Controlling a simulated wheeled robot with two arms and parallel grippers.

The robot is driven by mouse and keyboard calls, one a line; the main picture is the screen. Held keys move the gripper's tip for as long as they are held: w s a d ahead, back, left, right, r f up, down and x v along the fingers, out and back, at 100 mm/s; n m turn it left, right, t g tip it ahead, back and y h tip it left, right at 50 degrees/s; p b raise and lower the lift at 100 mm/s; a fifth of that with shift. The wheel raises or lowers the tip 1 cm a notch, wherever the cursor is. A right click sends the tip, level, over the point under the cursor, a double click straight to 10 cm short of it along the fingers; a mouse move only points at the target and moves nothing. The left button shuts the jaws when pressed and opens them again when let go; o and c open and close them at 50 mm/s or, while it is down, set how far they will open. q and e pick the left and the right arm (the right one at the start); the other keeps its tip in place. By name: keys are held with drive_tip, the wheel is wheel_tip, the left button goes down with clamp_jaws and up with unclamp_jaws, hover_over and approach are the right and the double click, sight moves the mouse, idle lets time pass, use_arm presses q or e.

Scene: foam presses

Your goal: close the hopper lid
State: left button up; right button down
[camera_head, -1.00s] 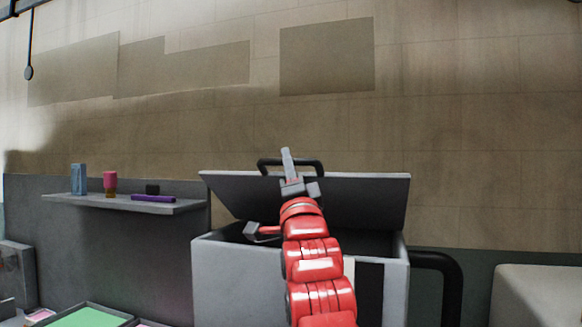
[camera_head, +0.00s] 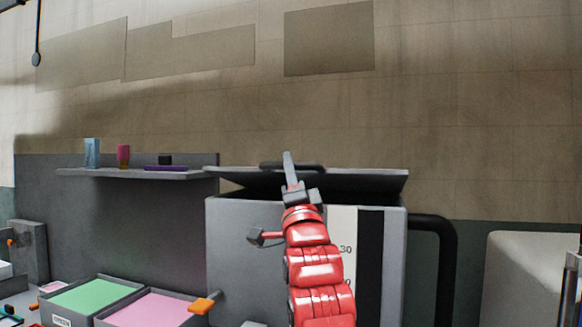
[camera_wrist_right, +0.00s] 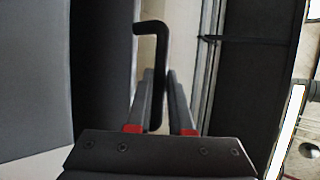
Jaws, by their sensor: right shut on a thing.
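The hopper (camera_head: 240,255) is a grey box with a scale strip on its front. Its dark grey lid (camera_head: 375,183) is tilted at a low angle, its front edge still raised, with a dark gap showing under it. The black lid handle (camera_head: 312,167) stands at the lid's top edge and shows as a bent bar in the right wrist view (camera_wrist_right: 152,50). My right gripper (camera_head: 288,160) is shut on the handle, its fingers on either side of the bar in the wrist view. My red right arm hides the middle of the hopper and lid. My left gripper is not in view.
A shelf (camera_head: 80,173) to the left holds a blue box (camera_head: 92,153), a pink cup (camera_head: 123,156) and small items. Trays with green (camera_head: 90,295) and pink (camera_head: 150,308) contents sit at lower left, near an orange-ended lever (camera_head: 203,304). A black pipe (camera_head: 447,270) bends beside the hopper's right.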

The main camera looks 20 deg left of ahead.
wheel_tip(320, 180, down, 8)
drive_tip(key=b, duration=0.5)
drive_tip(key=shift+s+r, duration=0.25)
drive_tip(key=shift+s, duration=0.05)
drive_tip(key=c, duration=0.8)
unclamp_jaws()
drive_tip(key=shift+w, duration=0.1)
drive_tip(key=shift+f, duration=0.1)
drive_tip(key=b+v, duration=0.1)
drive_tip(key=v, duration=1.6)
drive_tip(key=shift+s+d+b, duration=0.2)
drive_tip(key=shift+s+b, duration=0.15)
drive_tip(key=shift+b, duration=0.05)
